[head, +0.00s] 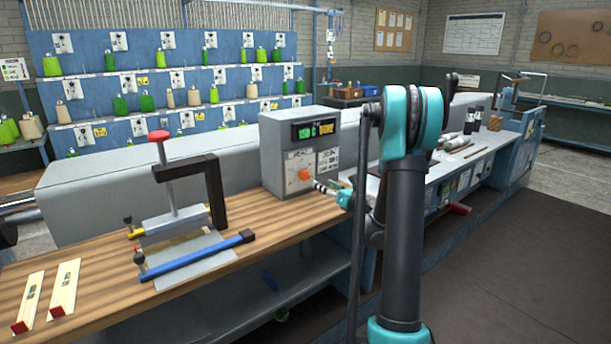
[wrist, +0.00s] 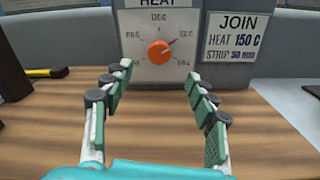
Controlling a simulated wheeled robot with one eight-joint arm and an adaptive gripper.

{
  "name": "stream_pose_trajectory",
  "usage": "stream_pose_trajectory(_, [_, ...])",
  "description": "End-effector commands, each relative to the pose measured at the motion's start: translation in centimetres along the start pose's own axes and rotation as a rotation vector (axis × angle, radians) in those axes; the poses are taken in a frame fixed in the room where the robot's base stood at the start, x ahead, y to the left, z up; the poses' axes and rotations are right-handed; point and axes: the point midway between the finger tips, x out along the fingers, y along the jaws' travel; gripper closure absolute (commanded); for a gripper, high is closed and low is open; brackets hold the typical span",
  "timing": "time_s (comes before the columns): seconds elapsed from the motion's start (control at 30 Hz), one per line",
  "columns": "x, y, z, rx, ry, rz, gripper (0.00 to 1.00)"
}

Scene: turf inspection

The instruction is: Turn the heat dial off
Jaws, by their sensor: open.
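The heat dial is an orange knob (wrist: 160,52) on a white scale plate marked HEAT, on the front of a grey control box (head: 283,140). It also shows in the head view (head: 305,174). Its pointer seems to face up and right; the smaller scale marks are hard to read. My gripper (wrist: 157,75) is open and empty, facing the box. The dial shows between its fingertips, which look short of the knob and not touching it.
A sign (wrist: 236,37) reading JOIN, HEAT 150 C is right of the dial. The wooden bench (head: 110,265) holds a clamp press with a red knob (head: 157,136), a blue-handled bar (head: 197,256) and two pale strips (head: 46,295). The bench before the box is clear.

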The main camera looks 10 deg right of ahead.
Motion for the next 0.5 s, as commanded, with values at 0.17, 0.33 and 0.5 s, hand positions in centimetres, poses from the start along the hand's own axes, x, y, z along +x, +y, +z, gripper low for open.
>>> stream_pose_trajectory(0.17, [3.8,0.1,-0.1,-0.001,0.001,0.003,0.42])
stream_pose_trajectory(0.33, [7.1,0.2,-0.1,-0.002,0.001,0.003,0.42])
stream_pose_trajectory(0.5, [10.0,0.1,-0.1,-0.002,0.001,0.002,0.42])
